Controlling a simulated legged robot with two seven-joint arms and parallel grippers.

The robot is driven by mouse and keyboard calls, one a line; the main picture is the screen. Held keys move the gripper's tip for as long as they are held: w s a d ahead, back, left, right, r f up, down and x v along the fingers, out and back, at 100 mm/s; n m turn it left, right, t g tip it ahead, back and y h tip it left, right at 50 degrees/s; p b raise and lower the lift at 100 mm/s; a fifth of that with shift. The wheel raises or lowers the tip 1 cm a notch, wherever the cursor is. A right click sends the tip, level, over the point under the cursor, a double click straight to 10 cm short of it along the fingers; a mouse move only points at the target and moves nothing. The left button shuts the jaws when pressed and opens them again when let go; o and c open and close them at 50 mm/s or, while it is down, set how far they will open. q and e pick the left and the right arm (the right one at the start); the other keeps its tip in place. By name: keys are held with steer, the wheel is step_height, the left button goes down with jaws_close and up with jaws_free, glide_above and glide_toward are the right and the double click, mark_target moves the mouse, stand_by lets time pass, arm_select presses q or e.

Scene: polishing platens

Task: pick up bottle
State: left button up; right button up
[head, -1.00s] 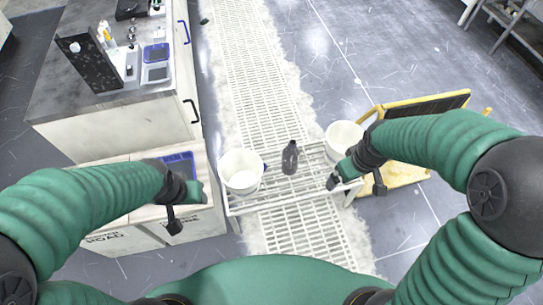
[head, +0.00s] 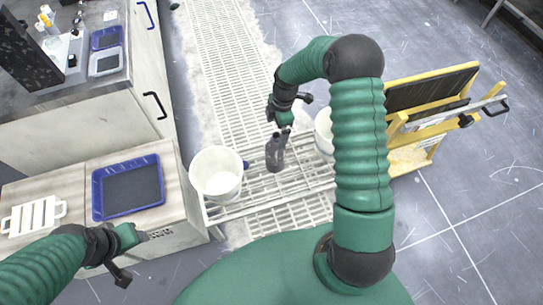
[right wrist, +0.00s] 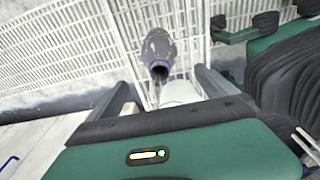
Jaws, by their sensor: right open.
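A dark grey bottle (head: 275,152) stands upright on a white slatted rack (head: 262,190) in the middle of the head view. My right gripper (head: 284,128) is open just above and behind the bottle's top. In the right wrist view the bottle (right wrist: 158,52) shows beyond the jaws, its dark mouth facing the camera, roughly centred between the two fingers (right wrist: 165,90). I cannot tell whether a finger touches it. My left gripper (head: 138,238) is at the lower left, away from the bottle; its jaw opening is not clear.
A white bucket (head: 217,174) stands left of the bottle on the rack. Another white bucket (head: 323,134) is to the right, partly hidden by my arm. A blue tray (head: 128,187) lies on the left cabinet. A yellow frame (head: 432,130) stands at right.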

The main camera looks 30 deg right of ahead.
mark_target(276, 135)
step_height(276, 135, down, 4)
steer(key=shift+w+d+f+b, duration=0.1)
steer(key=shift+b, duration=0.2)
steer(key=shift+d+f, duration=0.15)
steer(key=shift+f, duration=0.2)
steer(key=f+b, duration=0.1)
steer(key=f, duration=0.1)
steer(key=a+f+b, duration=0.1)
steer(key=f, duration=0.1)
steer(key=shift+f, duration=0.5)
arm_select(q)
steer(key=x, duration=0.3)
steer(key=shift+s+d+f, duration=0.2)
steer(key=shift+d+f, duration=0.05)
arm_select(e)
steer(key=shift+c, duration=0.5)
steer(key=shift+d, duration=0.1)
steer(key=c, duration=1.7)
arm_select(q)
steer(key=shift+d+r, duration=0.1)
steer(key=shift+d, duration=0.05)
arm_select(e)
steer(key=shift+c, duration=0.9)
